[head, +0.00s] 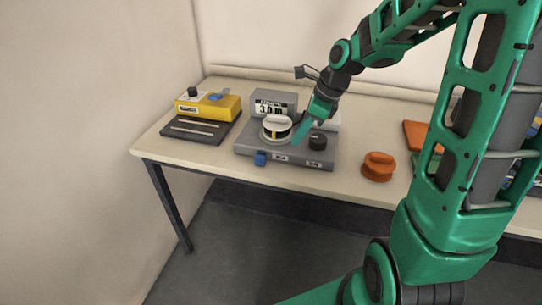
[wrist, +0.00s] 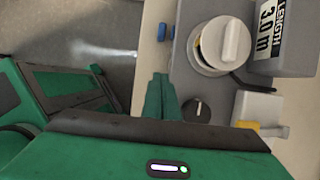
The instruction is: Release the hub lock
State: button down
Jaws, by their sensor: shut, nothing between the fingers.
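The grey machine (head: 243,149) stands on the table with a white round hub (head: 276,122) on top. In the wrist view the hub (wrist: 207,62) carries a raised white grip bar (wrist: 231,42) across its face. Which part is the lock is not labelled legibly. In the wrist view the fingertips (wrist: 161,76) appear apart from the hub.
A display block (head: 272,103) reading 3.0 m stands behind the hub. A yellow device (head: 215,106) on a dark base is at left. An orange round-handled piece (head: 378,166) lies to the right, with an orange flat thing (head: 415,134) beyond. Bare table lies between machine and orange piece.

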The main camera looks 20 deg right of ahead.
aim_at(257, 154)
jog(key=shift+f, duration=0.1)
jog(key=x, duration=0.9)
jog(key=shift+s+f, duration=0.1)
jog(key=shift+f, duration=0.05)
jog(key=w+a, duration=0.2)
jog(key=shift+a+f, duration=0.25)
jog(key=shift+w+a, duration=0.3)
jog(key=shift+a, duration=0.15)
jog(key=w+a, duration=0.1)
jog(key=a, duration=0.1)
jog(key=w+a, duration=0.2)
jog(key=shift+a+r, duration=0.1)
jog(key=shift+a, duration=0.1)
